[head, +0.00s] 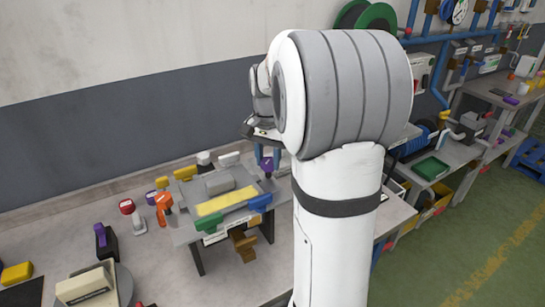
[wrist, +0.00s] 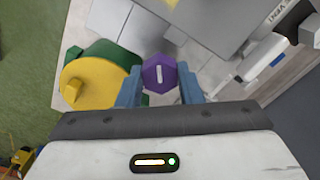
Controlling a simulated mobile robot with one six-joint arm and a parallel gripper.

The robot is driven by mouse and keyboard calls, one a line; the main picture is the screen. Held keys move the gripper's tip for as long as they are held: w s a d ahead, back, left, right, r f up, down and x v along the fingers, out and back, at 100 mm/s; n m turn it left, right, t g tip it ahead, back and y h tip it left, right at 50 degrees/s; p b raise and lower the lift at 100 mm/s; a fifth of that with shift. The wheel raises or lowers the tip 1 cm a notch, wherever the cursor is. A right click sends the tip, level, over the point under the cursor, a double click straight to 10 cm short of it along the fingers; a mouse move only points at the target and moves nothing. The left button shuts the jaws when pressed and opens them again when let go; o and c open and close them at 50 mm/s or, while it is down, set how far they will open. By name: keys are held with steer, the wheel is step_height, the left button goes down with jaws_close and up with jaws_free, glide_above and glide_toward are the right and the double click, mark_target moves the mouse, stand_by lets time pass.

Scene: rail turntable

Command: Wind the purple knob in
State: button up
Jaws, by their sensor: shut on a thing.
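The purple knob (wrist: 159,72) is hexagonal with a pale line across its face. In the wrist view it sits between the two blue fingers of my gripper (wrist: 160,86), which is shut on it. In the head view the purple knob (head: 267,168) shows at the right back corner of the grey raised fixture (head: 183,236), with my gripper's blue fingers (head: 268,156) around its top. My arm hides part of the area to the right. How far the knob stands out cannot be told.
A yellow round part (wrist: 92,88) with a green one (wrist: 117,56) behind it lies left of my fingers in the wrist view. Yellow, green and blue blocks (head: 260,202) line the fixture's front. Red and orange-handled items (head: 127,207) stand to its left. Green floor is open at right.

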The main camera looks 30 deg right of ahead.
mark_target(268, 160)
steer(key=shift+w+r+m, duration=0.1)
steer(key=shift+r+m, duration=0.1)
steer(key=shift+m, duration=0.2)
steer(key=o, duration=0.9)
steer(key=shift+d+f, duration=0.1)
steer(key=shift+f, duration=0.05)
steer(key=shift+o, duration=0.4)
step_height(268, 160, up, 8)
steer(key=shift+f+b, duration=0.1)
steer(key=shift+b, duration=0.25)
